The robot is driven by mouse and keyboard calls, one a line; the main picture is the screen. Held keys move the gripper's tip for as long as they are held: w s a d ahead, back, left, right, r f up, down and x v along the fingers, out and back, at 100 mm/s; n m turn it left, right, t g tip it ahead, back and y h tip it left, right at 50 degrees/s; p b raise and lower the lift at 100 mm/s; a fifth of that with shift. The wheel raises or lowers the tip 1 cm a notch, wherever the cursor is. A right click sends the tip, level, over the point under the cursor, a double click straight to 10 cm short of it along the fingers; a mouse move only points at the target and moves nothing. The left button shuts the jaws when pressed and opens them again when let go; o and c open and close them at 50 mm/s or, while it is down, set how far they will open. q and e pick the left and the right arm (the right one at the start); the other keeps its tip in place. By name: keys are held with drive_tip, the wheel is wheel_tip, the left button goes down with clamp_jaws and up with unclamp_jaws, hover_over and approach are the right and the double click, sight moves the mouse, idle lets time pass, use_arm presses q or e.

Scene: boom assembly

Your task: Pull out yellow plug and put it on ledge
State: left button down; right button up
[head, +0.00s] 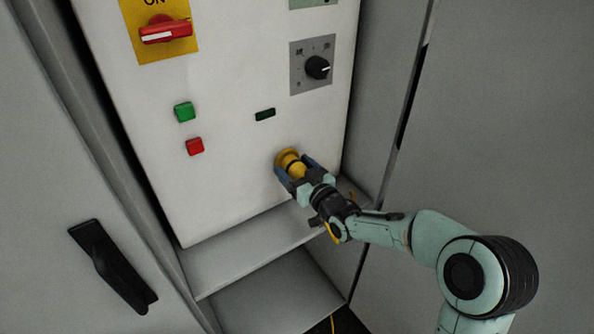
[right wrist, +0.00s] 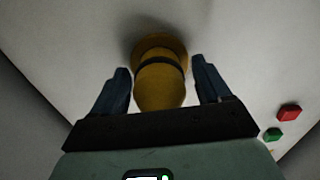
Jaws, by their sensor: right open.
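The yellow plug (head: 289,161) sits in the lower right of the white panel, with a dark band around it. It also shows in the right wrist view (right wrist: 160,85), seated against the panel. My right gripper (head: 296,171) is at the plug, with its two blue fingers open on either side of it. In the right wrist view a gap shows between each finger and the plug. The grey ledge (head: 235,247) runs below the panel, under the plug. My left gripper is not in view.
The white panel (head: 225,190) carries a green button (head: 185,111), a red button (head: 195,146), a black knob (head: 317,67) and a red switch (head: 165,32) on a yellow plate. A door with a black handle (head: 112,267) stands at left. The ledge's visible top is clear.

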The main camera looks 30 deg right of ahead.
drive_tip(key=c, duration=1.4)
drive_tip(key=shift+s+d+b, duration=0.15)
drive_tip(key=shift+s+b, duration=0.35)
drive_tip(key=shift+s, duration=0.95)
drive_tip(key=shift+s+d+b, duration=0.15)
drive_tip(key=shift+s+b, duration=0.15)
drive_tip(key=shift+s, duration=1.25)
